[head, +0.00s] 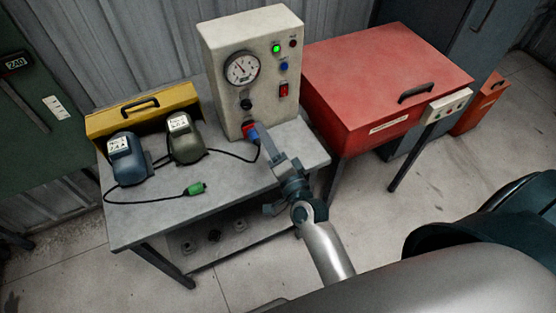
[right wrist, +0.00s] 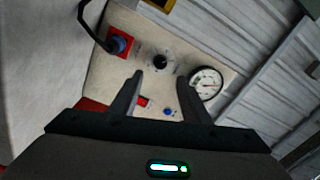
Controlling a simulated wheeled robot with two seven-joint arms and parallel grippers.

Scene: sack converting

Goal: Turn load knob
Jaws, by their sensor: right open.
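The load knob (head: 247,105) is a small black knob on the front of the cream test box (head: 225,100), below its round gauge (head: 242,68). In the right wrist view the knob (right wrist: 160,62) shows ahead of and between the fingers, apart from them. My right gripper (head: 262,137) is in front of the lower part of the box. Its two fingers (right wrist: 160,84) are spread, with nothing between them. The knob's pointer mark is too small to read. My left gripper is not in view.
A blue and red plug (right wrist: 120,43) with a black cable sits beside the knob. The box has a lit green lamp (head: 276,49), a blue button (head: 284,66) and a red switch (head: 284,90). Two motors (head: 127,160) (head: 184,140) and a green connector (head: 194,189) lie on the bench.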

